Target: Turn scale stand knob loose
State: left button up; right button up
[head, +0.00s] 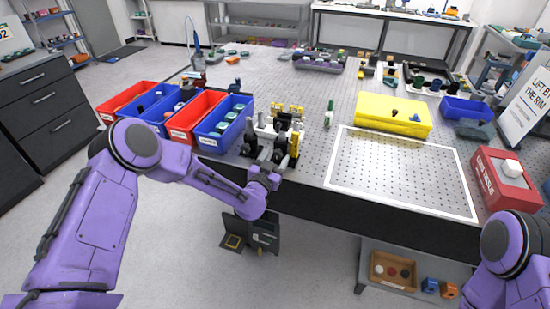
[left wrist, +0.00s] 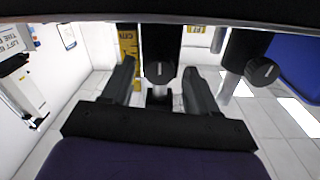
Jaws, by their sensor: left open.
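A dark knob (left wrist: 160,72) with a short white mark sits between the two fingers of my left gripper (left wrist: 157,80) in the left wrist view. The fingers are open, one on each side of it, with gaps showing. A second dark knob (left wrist: 263,72) on a black post is outside the fingers, to the right. In the head view my left gripper (head: 267,165) is at the front of a black, white and yellow stand assembly (head: 273,125) at the table's front edge. The gripper partly hides its lower front. My right gripper is out of view.
Red and blue bins (head: 222,122) stand close left of the assembly. To its right are a small green-topped item (head: 329,112), a yellow case (head: 393,113), a white-outlined clear area (head: 400,170) and a red box (head: 507,180). Another shelf is below the table.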

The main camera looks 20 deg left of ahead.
pick_arm(q)
jog(key=c, duration=1)
jog(key=shift+c, duration=0.2)
jog(key=n+b, duration=0.3)
jog(key=shift+f, duration=0.2)
jog(key=n+b, duration=0.4)
jog(key=n, duration=0.1)
jog(key=shift+n, duration=0.4)
jog(key=n+b, duration=0.4)
jog(key=shift+n, duration=0.3)
jog(key=n+b, duration=0.2)
jog(key=n, duration=0.2)
jog(key=shift+y, duration=0.3)
jog(key=shift+r+n+b, duration=0.1)
jog(key=shift+n+b, duration=0.2)
jog(key=shift+b, duration=0.1)
